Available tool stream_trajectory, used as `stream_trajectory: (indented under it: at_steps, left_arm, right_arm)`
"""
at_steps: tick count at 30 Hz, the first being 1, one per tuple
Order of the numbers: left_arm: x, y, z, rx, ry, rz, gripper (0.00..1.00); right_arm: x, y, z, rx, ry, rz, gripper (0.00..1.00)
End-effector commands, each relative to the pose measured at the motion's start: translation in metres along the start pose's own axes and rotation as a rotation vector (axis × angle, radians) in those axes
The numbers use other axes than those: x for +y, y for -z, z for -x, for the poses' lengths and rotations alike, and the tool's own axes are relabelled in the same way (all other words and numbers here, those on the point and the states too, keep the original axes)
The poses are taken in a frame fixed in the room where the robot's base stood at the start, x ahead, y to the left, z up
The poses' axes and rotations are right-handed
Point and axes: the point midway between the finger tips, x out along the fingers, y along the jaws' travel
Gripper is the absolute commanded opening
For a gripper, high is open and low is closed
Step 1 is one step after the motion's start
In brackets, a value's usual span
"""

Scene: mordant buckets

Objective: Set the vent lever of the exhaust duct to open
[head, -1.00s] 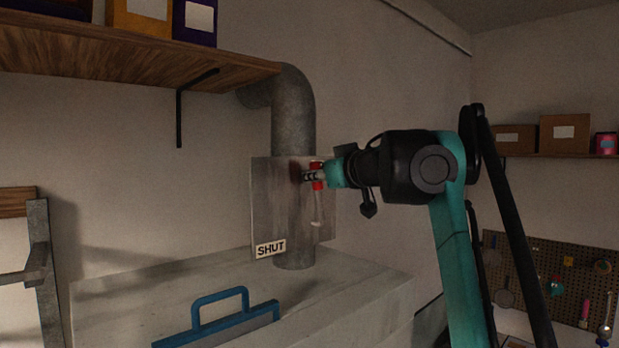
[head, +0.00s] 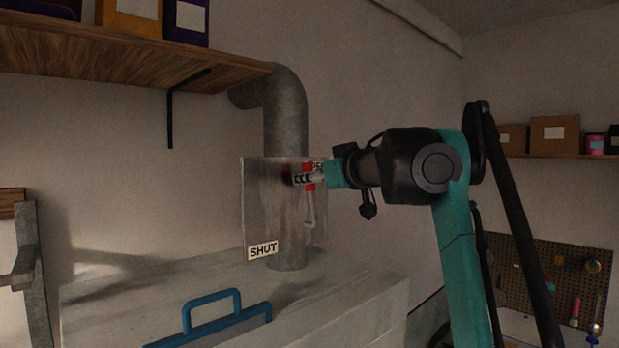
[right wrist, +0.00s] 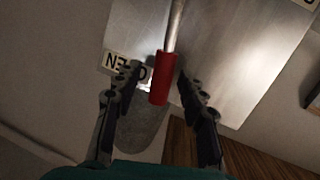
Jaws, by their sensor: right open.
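The exhaust duct (head: 286,110) is a grey pipe behind a metal plate (head: 262,205). A SHUT label (head: 262,250) is at the plate's lower left. An OPEN label is at its upper right, partly hidden; it also shows in the right wrist view (right wrist: 113,64). The vent lever (head: 309,208) has a pale rod and a red grip (right wrist: 162,78). It points up, with the red grip beside the OPEN label. My right gripper (right wrist: 160,82) is open, with its fingers on either side of the red grip and visible gaps. My left gripper is not in view.
Below the plate is a pale box-like hood (head: 350,295) with a blue handle (head: 212,300). A wooden shelf (head: 120,70) with boxes is at upper left. A pegboard (head: 540,280) with tools hangs at right. Open wall space lies left of the duct.

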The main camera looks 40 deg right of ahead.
Motion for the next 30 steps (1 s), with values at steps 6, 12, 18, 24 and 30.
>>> stream_trajectory:
  at_steps: [6,12,18,24,30]
  left_arm:
    - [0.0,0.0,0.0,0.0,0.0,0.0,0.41]
    - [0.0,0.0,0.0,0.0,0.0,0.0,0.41]
    - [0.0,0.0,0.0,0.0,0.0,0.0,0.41]
    - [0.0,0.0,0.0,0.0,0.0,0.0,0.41]
    - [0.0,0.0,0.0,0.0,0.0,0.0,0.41]
  right_arm:
    - [0.002,-0.001,0.05,-0.001,-0.005,-0.001,0.41]
    - [0.003,-0.001,0.086,-0.001,-0.005,0.0,0.41]
    - [0.002,-0.001,0.103,-0.001,-0.002,0.0,0.41]
    - [0.002,-0.001,0.104,0.0,-0.001,0.001,0.41]
    - [0.002,-0.001,0.104,0.0,-0.001,0.001,0.41]
